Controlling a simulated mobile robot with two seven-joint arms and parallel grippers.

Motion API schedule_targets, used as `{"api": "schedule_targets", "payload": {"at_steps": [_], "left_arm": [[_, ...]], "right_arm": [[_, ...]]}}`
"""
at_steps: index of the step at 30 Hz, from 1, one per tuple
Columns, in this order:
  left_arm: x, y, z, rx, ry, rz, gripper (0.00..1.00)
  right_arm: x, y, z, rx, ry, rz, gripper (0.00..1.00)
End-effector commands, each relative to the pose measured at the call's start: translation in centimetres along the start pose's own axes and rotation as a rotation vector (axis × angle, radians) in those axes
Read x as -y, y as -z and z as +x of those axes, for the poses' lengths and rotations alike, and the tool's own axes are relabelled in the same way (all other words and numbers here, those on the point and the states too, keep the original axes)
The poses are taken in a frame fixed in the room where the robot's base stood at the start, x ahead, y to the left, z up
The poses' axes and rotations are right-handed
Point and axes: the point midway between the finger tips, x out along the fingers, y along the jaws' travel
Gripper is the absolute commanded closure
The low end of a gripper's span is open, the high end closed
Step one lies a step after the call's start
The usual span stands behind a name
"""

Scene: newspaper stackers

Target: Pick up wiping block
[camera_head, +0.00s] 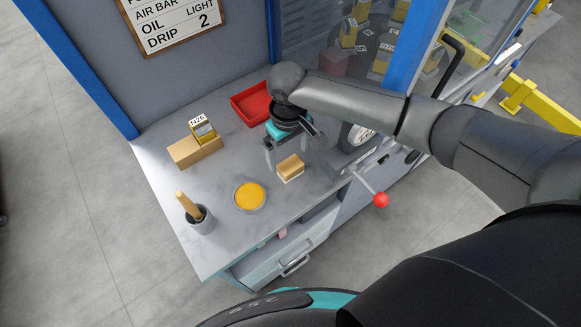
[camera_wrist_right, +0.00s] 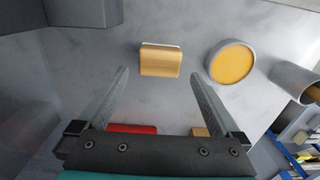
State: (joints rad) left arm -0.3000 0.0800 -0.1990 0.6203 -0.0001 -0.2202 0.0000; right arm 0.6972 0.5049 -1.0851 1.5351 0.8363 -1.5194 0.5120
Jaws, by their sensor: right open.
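The wiping block (camera_head: 290,168) is a small tan block with a pale lower edge, lying on the grey worktop. It also shows in the right wrist view (camera_wrist_right: 160,61), at the upper middle. My right gripper (camera_head: 291,151) is open and empty, with its fingers pointing down just behind the block. In the wrist view, its fingertips (camera_wrist_right: 160,74) appear to either side of the block's near edge, with a gap on both sides. I cannot tell the exact height of the fingertips. My left gripper is not in view.
A round dish of yellow material (camera_head: 249,196) and a grey cup with a wooden handle (camera_head: 202,221) stand left of the block. A tan box (camera_head: 195,150) with a labelled yellow piece (camera_head: 203,130) and a red tray (camera_head: 250,104) are farther back. A red-knobbed lever (camera_head: 381,199) projects at right.

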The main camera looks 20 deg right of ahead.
Motion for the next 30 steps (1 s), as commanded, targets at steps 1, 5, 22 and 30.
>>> {"api": "schedule_targets", "payload": {"at_steps": [1, 5, 22, 30], "left_arm": [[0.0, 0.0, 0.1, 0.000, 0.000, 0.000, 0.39], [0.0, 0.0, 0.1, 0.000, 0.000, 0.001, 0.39], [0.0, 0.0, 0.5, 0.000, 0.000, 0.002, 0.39], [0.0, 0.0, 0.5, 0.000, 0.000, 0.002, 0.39]], "right_arm": [[0.0, 0.0, 0.3, 0.001, 0.000, -0.001, 0.00], [0.0, -0.2, 1.2, 0.001, 0.000, 0.000, 0.00], [-0.1, -0.6, 5.7, 0.000, -0.001, -0.002, 0.00], [-0.1, -0.6, 5.7, 0.000, -0.001, -0.002, 0.26]]}}
